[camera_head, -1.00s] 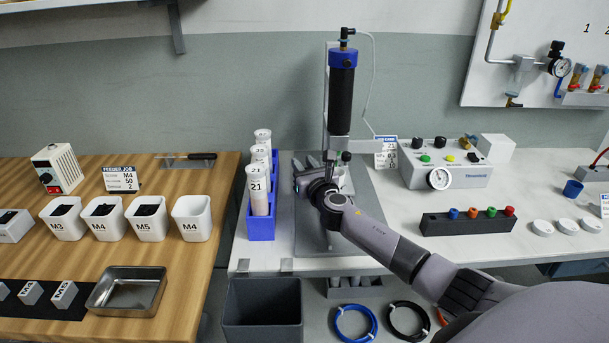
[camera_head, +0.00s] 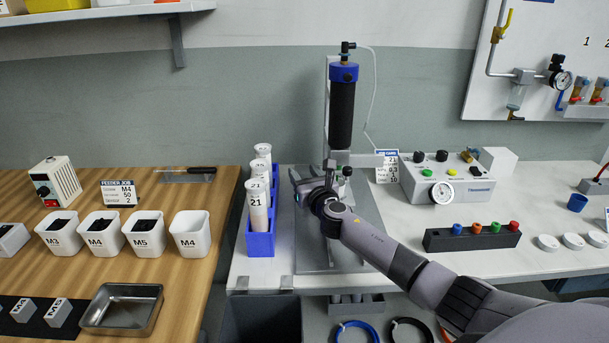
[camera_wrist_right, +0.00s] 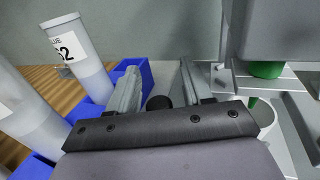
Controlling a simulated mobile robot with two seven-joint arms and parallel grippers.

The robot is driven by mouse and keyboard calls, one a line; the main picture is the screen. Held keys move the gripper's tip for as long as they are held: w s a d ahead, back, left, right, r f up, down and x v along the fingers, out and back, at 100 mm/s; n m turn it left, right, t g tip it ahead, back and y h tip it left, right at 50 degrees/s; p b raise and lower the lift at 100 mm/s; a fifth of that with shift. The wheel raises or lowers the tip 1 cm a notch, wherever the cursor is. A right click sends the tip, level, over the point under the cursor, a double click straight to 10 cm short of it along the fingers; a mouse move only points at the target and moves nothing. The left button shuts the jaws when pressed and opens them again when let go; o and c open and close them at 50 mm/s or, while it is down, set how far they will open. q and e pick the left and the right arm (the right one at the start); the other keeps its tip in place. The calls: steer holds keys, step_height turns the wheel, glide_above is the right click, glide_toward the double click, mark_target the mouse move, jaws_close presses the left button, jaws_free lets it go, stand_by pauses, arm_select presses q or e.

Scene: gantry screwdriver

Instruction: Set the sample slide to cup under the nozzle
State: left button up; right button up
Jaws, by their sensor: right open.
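My right gripper (camera_head: 308,174) is at the dispenser stand, just right of the blue tube rack (camera_head: 261,243). In the right wrist view its two grey fingers are apart, and a dark round knob (camera_wrist_right: 158,103) shows between them with no visible grip on it. The green nozzle (camera_wrist_right: 266,70) is at the right of that view. A pale cup (camera_wrist_right: 262,113) shows below the nozzle, partly hidden by the gripper body; I cannot tell whether it is centred. The slide itself is mostly hidden. My left gripper is not in view.
Labelled tubes (camera_head: 258,205) stand in the rack close to the gripper's left. The dispenser's black barrel (camera_head: 341,112) rises behind the gripper. A control box (camera_head: 447,181) and a black holder with coloured caps (camera_head: 472,237) are to the right.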

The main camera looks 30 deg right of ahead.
steer(key=shift+s, duration=0.1)
steer(key=p+v, duration=0.1)
steer(key=v, duration=0.4)
steer(key=shift+s+a+p, duration=0.1)
steer(key=shift+s+p, duration=0.2)
steer(key=shift+p, duration=0.05)
steer(key=shift+s+a, duration=0.15)
steer(key=shift+s, duration=0.55)
steer(key=shift+r, duration=0.1)
